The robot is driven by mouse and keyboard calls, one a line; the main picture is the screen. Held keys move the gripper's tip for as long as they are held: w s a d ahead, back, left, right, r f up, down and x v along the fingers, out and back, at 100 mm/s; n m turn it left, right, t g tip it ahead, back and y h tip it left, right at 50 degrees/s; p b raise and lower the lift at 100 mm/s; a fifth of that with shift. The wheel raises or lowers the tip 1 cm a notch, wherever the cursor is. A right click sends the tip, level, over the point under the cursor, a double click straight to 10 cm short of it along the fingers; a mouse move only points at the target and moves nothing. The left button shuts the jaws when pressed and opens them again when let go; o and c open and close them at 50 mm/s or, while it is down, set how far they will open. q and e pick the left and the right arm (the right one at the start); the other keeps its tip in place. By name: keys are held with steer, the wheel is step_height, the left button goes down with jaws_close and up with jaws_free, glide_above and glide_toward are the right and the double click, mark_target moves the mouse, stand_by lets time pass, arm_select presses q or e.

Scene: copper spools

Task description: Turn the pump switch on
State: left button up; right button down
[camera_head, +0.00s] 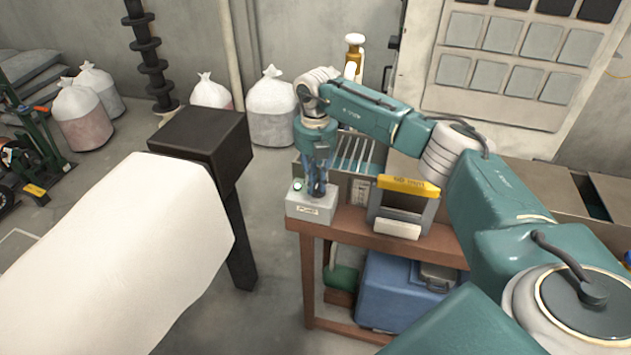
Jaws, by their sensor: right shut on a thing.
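The pump switch box (313,208) is a small light grey box with a label on its front, at the left front corner of the wooden bench. A small round green-rimmed part shows on its top left. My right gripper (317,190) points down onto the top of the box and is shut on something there. The fingers cover that part, so the switch knob and its position are hidden. My left gripper is not in view.
The brown wooden bench (345,232) also carries a grey holder with a yellow top (408,186) close right of the box. A blue case (400,290) stands below. A black post (205,140) and a large white rounded shape (110,260) fill the left. White sacks (271,110) stand behind.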

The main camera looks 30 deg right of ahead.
steer(key=shift+w+d+r, duration=0.1)
steer(key=shift+w+r, duration=0.05)
steer(key=c, duration=1.6)
jaws_free()
step_height(320, 180, up, 12)
steer(key=shift+f, duration=0.1)
